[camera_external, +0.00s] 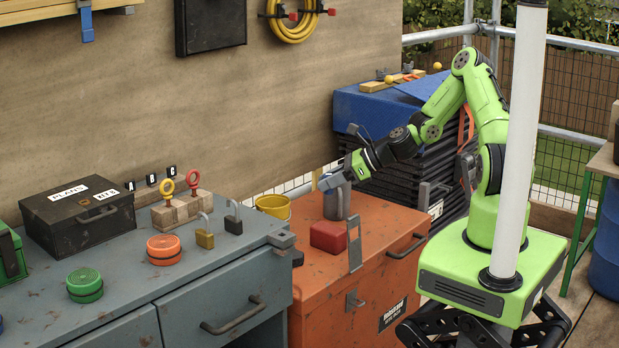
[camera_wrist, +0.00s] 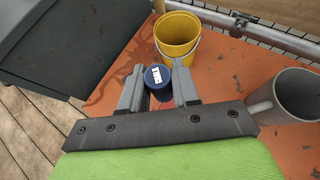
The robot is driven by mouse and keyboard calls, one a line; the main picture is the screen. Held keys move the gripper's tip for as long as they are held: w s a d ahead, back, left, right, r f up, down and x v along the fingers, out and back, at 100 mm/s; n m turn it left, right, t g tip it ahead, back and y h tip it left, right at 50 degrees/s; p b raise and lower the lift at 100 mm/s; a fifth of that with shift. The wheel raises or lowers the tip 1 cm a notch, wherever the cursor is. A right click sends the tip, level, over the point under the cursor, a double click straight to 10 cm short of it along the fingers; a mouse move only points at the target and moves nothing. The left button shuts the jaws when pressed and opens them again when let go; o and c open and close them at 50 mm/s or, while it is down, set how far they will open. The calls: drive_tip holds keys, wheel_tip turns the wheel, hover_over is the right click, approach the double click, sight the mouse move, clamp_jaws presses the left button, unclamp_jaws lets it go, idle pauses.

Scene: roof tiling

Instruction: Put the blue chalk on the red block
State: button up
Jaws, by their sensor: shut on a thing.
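The blue chalk (camera_wrist: 158,79) is a small dark blue cylinder with a white label on its top. In the wrist view it is between the two grey fingers of my gripper (camera_wrist: 158,90), which is shut on it. In the external view my gripper (camera_external: 330,181) is above the back of the orange box, by the grey mug, and the chalk cannot be made out clearly there. The red block (camera_external: 328,236) lies on the orange box, in front of the mug, with nothing on it. It does not show in the wrist view.
The grey mug (camera_external: 336,205) stands close to my gripper; it also shows in the wrist view (camera_wrist: 284,96). A yellow bucket (camera_external: 273,205) is at the box's back left. A grey upright metal hasp (camera_external: 354,245) rises beside the red block. The grey cabinet (camera_external: 215,265) is to the left.

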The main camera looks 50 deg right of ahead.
sight(329, 228)
wheel_tip(329, 228, down, 10)
drive_tip(key=b, duration=0.4)
drive_tip(key=shift+d+r, duration=0.1)
drive_tip(key=shift+r, duration=0.15)
drive_tip(key=shift+f, duration=0.2)
drive_tip(key=o, duration=1)
